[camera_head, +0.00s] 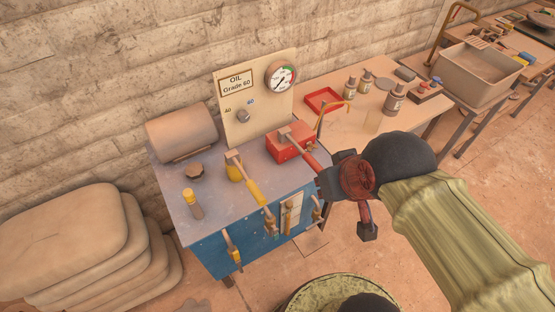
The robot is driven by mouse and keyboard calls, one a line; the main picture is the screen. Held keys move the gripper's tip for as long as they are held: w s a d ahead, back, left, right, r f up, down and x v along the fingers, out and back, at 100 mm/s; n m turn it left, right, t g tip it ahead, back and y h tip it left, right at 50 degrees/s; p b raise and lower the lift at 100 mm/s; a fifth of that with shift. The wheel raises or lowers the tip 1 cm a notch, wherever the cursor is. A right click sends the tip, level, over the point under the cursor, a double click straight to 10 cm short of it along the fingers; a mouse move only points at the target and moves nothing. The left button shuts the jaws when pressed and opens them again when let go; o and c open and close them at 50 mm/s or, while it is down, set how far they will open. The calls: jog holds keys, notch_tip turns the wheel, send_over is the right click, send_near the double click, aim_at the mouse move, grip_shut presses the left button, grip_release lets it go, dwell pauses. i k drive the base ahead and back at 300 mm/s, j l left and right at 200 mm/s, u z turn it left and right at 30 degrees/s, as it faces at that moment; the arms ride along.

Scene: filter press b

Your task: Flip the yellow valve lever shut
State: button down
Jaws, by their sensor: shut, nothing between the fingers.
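The yellow valve lever (253,191) is on top of the blue cabinet (212,250). Its yellow grip slants from a pale mount at the back down toward the cabinet's front edge. A rounded yellow part (234,173) sits below that mount. My gripper (325,183) is shut and empty, at the right of the cabinet. It is well apart from the yellow lever, near the end of a red-handled lever (309,158) on a red box (290,148). I cannot tell whether it touches that red handle.
An oil panel (258,106) with a gauge (281,79) stands behind. A tan cylinder (182,133) lies at the cabinet's back left. Stacked sacks (75,240) stand left; a table with bottles (395,99) stands right.

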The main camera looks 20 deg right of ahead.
aim_at(235, 254)
jog(key=j+u, duration=0.15)
jog(key=u, duration=0.9)
jog(key=j+z, duration=0.1)
jog(key=z, duration=0.35)
jog(key=k+l, duration=0.05)
